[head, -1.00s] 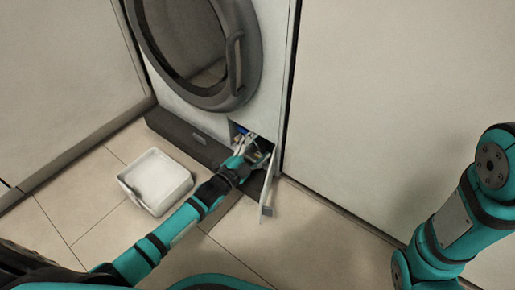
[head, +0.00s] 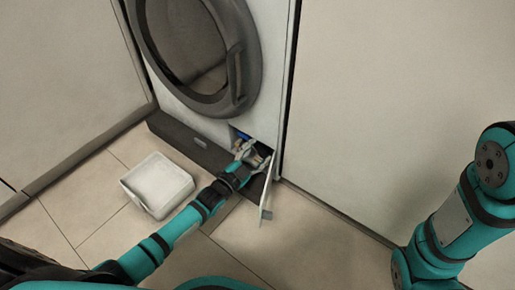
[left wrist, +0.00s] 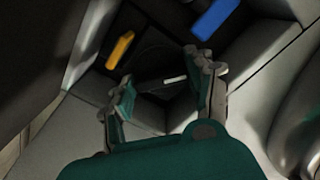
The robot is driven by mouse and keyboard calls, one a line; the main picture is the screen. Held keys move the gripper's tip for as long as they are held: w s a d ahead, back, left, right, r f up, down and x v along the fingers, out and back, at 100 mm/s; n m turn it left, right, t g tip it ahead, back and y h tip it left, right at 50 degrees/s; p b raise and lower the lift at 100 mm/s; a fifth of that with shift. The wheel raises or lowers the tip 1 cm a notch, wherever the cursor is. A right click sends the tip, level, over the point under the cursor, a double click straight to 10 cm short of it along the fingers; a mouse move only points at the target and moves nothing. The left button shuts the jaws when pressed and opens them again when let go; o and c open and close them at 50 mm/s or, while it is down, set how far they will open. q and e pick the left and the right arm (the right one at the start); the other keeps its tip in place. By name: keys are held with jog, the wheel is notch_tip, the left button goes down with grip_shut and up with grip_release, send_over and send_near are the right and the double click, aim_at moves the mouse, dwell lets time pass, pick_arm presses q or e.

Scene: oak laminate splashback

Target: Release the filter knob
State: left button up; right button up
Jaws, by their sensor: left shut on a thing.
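My left gripper (head: 250,153) reaches into the open service compartment at the lower right of the washing machine's front. In the left wrist view its two fingers (left wrist: 165,82) stand on either side of the dark filter knob (left wrist: 174,80), which has a short pale bar or mark, and are shut on it. The knob is in shadow and its outline is hard to make out. In the head view the gripper hides the knob. The right gripper is out of view; only my right arm shows at the right.
A small hinged flap (head: 267,189) stands open just right of the gripper. A blue part (left wrist: 216,17) and a yellow part (left wrist: 120,49) lie near the fingers. A white tray (head: 158,184) sits on the tiled floor, left of my arm. The round door (head: 240,75) is above.

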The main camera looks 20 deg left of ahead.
pick_arm(q)
jog(key=n+p, duration=0.2)
jog(key=n, duration=0.1)
jog(key=shift+r+n, duration=0.1)
jog(key=shift+n, duration=0.2)
jog(key=shift+a+n+p, duration=0.1)
jog(key=shift+n+p, duration=0.65)
jog(key=shift+n, duration=1.05)
jog(key=o, duration=0.9)
jog(key=shift+c, duration=0.2)
jog(key=v, duration=1.2)
